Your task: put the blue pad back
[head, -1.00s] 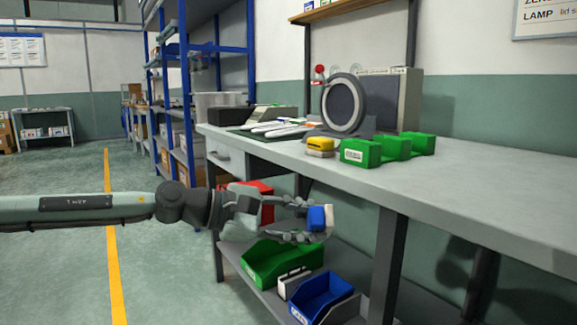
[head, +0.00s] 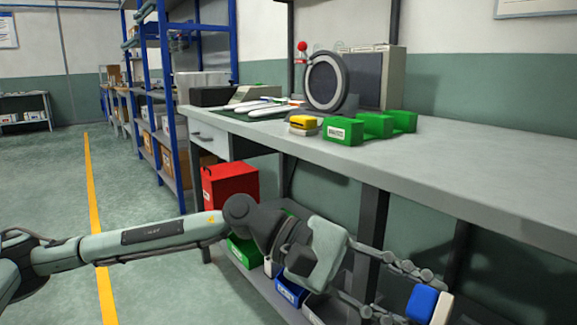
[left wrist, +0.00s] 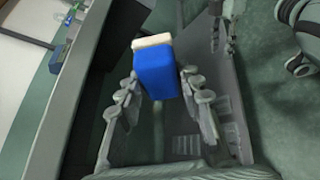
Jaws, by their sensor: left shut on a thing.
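The blue pad (head: 422,303) is a small block, blue on one side and white on the other. My left gripper (head: 410,302) is shut on it at the lower right of the head view, in front of the bench and below its top. In the left wrist view the blue pad (left wrist: 158,75) sits between the fingertips (left wrist: 157,85), its white side facing away. A similar yellow pad (head: 303,121) with a white part lies on the bench top (head: 420,165), beside joined green bins (head: 343,131). My right gripper is not in view.
A lower shelf holds a green bin (head: 243,251) and a blue bin (head: 290,292), partly hidden by my arm. A red box (head: 230,185) is under the bench. A bench leg (head: 371,230) stands behind the gripper. The right part of the bench top is clear.

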